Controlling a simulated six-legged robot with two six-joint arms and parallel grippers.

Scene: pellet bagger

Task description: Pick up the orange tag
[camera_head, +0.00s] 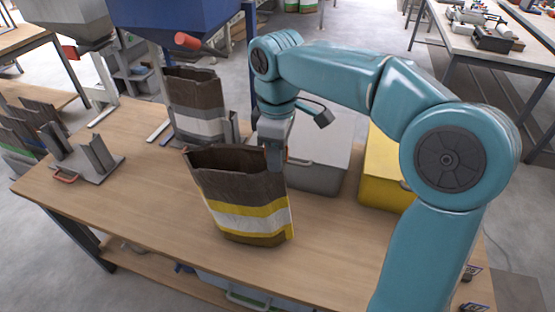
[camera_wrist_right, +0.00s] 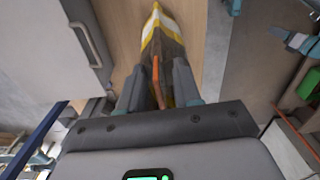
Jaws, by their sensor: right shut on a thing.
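A brown bag (camera_head: 240,187) with yellow and white bands stands upright on the wooden table in the head view. My right gripper (camera_head: 275,158) is at the bag's upper right corner. In the wrist view a thin orange strip (camera_wrist_right: 157,78), which looks like the orange tag seen edge-on, lies between my right gripper's fingers (camera_wrist_right: 158,85). The gripper is shut on it. The bag's striped corner (camera_wrist_right: 158,22) shows just beyond the strip. In the head view the tag cannot be made out. My left gripper is not in view.
A grey box (camera_head: 318,165) and a yellow box (camera_head: 383,175) stand right of the bag. A second brown bag (camera_head: 195,100) stands behind, below a blue hopper (camera_head: 180,15). A metal bracket (camera_head: 85,160) sits at the left. The table's front left is clear.

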